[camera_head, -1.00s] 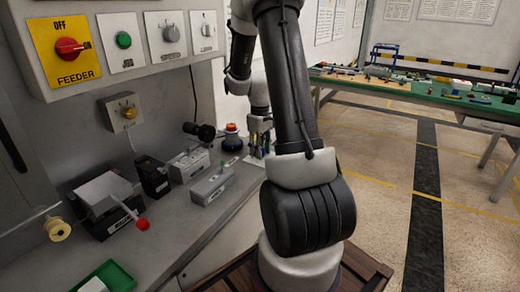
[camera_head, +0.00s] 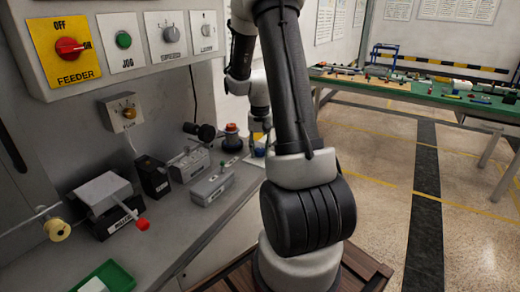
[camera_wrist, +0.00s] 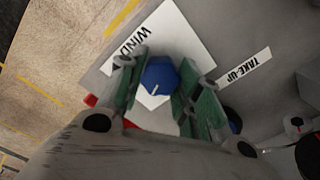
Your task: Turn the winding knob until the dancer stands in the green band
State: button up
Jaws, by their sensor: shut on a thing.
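The blue winding knob (camera_wrist: 160,76) stands on a white plate (camera_wrist: 192,30) with the letters WIND on it, in the wrist view. A short white mark shows on the knob's top. My gripper (camera_wrist: 162,82) has a green-padded finger on either side of the knob and is shut on it. In the head view my arm hides most of the gripper and the knob. I cannot make out the dancer or its green band in either view.
A TAKE-UP label (camera_wrist: 243,66) lies beside the plate. On the bench in the head view stand an orange-topped round device (camera_head: 231,138), grey boxes (camera_head: 212,186), a red-tipped lever (camera_head: 142,224) and a green tray (camera_head: 115,275). A control panel (camera_head: 150,78) hangs above.

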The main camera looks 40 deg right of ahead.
aim_at(260, 150)
jog(key=shift+m, duration=0.9)
jog(key=o, duration=1)
jog(key=shift+o, duration=0.2)
notch_tip(260, 150, up, 12)
